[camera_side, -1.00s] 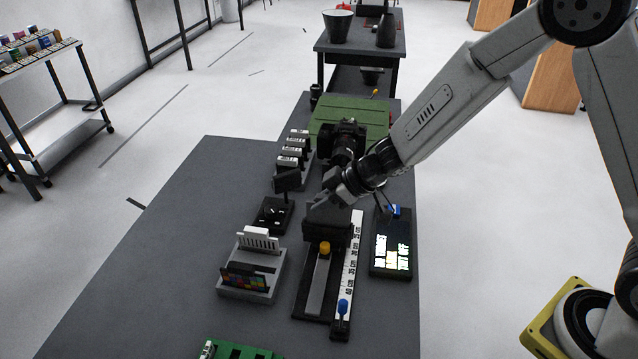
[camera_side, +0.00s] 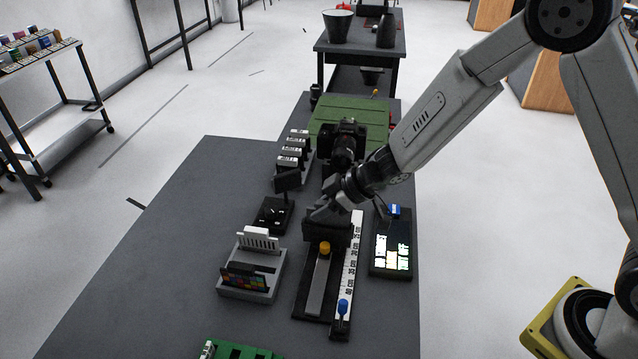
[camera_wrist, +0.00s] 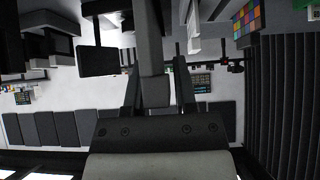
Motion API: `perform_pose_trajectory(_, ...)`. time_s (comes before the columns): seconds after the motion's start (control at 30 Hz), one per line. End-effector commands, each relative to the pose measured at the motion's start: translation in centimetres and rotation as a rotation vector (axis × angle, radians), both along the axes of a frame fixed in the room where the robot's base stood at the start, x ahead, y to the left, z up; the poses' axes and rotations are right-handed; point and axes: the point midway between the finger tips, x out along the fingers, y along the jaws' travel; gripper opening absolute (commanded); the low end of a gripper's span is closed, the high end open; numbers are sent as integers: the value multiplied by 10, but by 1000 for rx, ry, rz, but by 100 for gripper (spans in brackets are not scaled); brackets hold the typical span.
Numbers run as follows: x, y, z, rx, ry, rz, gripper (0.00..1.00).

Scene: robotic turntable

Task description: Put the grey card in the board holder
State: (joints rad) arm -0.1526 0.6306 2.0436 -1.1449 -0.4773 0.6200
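My gripper (camera_side: 326,209) is low over the black board holder (camera_side: 340,236), which stands on the slide at the middle of the table. In the wrist view, the grey card (camera_wrist: 154,88) shows nearly edge-on between the two fingers of my gripper (camera_wrist: 158,90), which appear closed on it. In the side view the card is mostly hidden by the gripper and the holder. I cannot tell how deep it sits in the holder.
A white scale (camera_side: 352,262) runs along the right of the slide. A lit display box (camera_side: 405,270) stands to its right. A card rack (camera_side: 244,291) and a small black stand (camera_side: 271,216) are on the left. A camera (camera_side: 346,140) stands behind.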

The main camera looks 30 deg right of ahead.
Motion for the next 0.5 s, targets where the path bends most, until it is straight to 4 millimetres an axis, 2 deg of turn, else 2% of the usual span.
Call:
perform_pose_trajectory(0.03, 0, 0, 0, 0, 0, 0, 54)
perform_pose_trajectory(0.07, 0, 0, 0, 0, 0, 0, 64)
perform_pose_trajectory(0.5, -1, -1, 2, -1, -1, -1, 64)
